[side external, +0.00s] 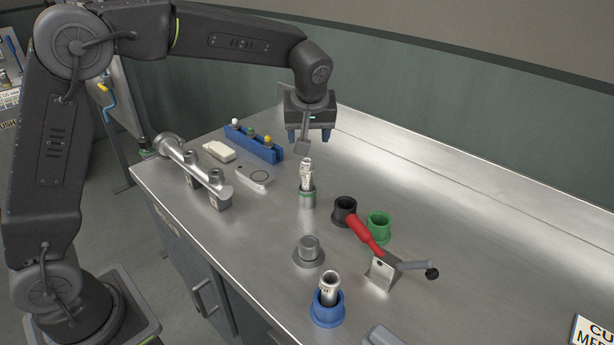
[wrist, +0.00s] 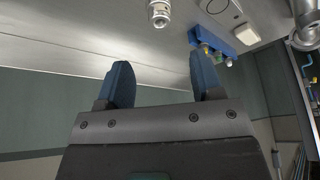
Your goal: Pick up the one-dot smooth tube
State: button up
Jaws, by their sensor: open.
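A metal tube (side external: 307,175) stands upright in a metal holder with a green ring, near the middle of the bench. It also shows at the top of the wrist view (wrist: 159,13). A second metal tube (side external: 329,287) stands in a blue cup (side external: 327,312) at the front. Dots are too small to read, so I cannot tell which is the one-dot smooth tube. My gripper (side external: 310,136) is open and empty, with blue fingers, above and beyond the first tube and apart from it. The fingers (wrist: 159,62) show nothing between them in the wrist view.
A blue rack (side external: 254,146) with coloured-top items stands at the back left, beside a metal pipe fixture (side external: 196,172). The bench right of the green cup is mostly clear.

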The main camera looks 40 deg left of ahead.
aim_at(307, 160)
jog(key=x, duration=0.8)
jog(key=shift+f, duration=0.35)
jog(key=shift+c, duration=0.2)
jog(key=shift+r, duration=0.1)
grip_shut()
